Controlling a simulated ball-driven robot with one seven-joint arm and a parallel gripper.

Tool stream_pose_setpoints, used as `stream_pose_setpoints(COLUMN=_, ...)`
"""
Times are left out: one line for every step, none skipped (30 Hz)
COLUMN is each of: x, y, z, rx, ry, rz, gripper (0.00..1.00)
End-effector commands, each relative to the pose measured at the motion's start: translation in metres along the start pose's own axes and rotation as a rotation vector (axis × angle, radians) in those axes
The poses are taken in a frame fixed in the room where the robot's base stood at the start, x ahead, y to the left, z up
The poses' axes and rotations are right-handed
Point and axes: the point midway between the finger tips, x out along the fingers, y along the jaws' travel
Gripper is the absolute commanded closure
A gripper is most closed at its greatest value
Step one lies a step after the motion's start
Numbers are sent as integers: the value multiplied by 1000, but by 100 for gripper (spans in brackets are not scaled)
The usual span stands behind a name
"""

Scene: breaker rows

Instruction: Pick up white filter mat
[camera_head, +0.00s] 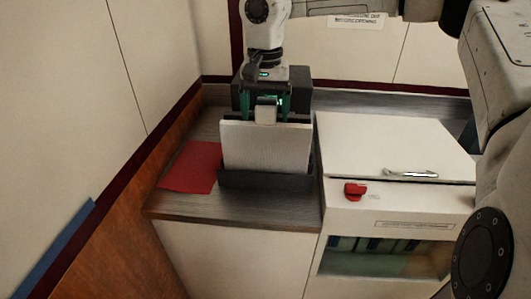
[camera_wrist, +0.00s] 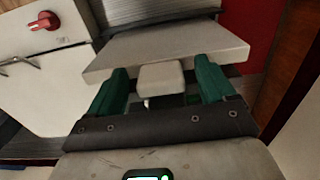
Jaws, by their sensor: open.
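The white filter mat (camera_head: 265,146) stands upright, leaning slightly, in a dark holder (camera_head: 267,181) on the counter. A small pale tab (camera_head: 265,111) sticks up at its top edge. My gripper (camera_head: 264,115) is above the mat, pointing down, with its green fingers on either side of the tab. In the wrist view the fingers (camera_wrist: 165,85) are apart with the tab (camera_wrist: 161,78) between them, and gaps show on both sides. The mat's top edge (camera_wrist: 165,48) lies just past the fingertips. The mat hides part of the holder's inside.
A red sheet (camera_head: 190,167) lies on the counter left of the holder. A white cabinet (camera_head: 395,146) with a metal handle (camera_head: 410,173) and red knob (camera_head: 355,191) stands to the right. A dark box (camera_head: 297,90) sits behind the mat. The wall is close on the left.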

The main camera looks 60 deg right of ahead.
Motion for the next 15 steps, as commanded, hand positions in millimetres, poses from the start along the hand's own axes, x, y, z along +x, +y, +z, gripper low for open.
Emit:
stream_pose_setpoints(x=0, y=0, z=0, rx=0, ry=0, rz=0, gripper=17)
stream_pose_setpoints(x=0, y=0, z=0, rx=0, ry=0, rz=0, gripper=17)
stream_pose_setpoints(x=0, y=0, z=0, rx=0, ry=0, rz=0, gripper=17)
stream_pose_setpoints(x=0, y=0, z=0, rx=0, ry=0, rz=0, gripper=17)
stream_pose_setpoints(x=0, y=0, z=0, rx=0, ry=0, rz=0, gripper=18)
stream_pose_setpoints(x=0, y=0, z=0, rx=0, ry=0, rz=0, gripper=22)
stream_pose_setpoints(x=0, y=0, z=0, rx=0, ry=0, rz=0, gripper=25)
stream_pose_setpoints(x=0, y=0, z=0, rx=0, ry=0, rz=0, gripper=28)
stream_pose_setpoints(x=0, y=0, z=0, rx=0, ry=0, rz=0, gripper=31)
stream_pose_setpoints(x=0, y=0, z=0, rx=0, ry=0, rz=0, gripper=34)
stream_pose_setpoints(x=0, y=0, z=0, rx=0, ry=0, rz=0, gripper=37)
stream_pose_setpoints(x=0, y=0, z=0, rx=0, ry=0, rz=0, gripper=41)
stream_pose_setpoints(x=0, y=0, z=0, rx=0, ry=0, rz=0, gripper=44)
stream_pose_setpoints(x=0, y=0, z=0, rx=0, ry=0, rz=0, gripper=47)
stream_pose_setpoints(x=0, y=0, z=0, rx=0, ry=0, rz=0, gripper=51)
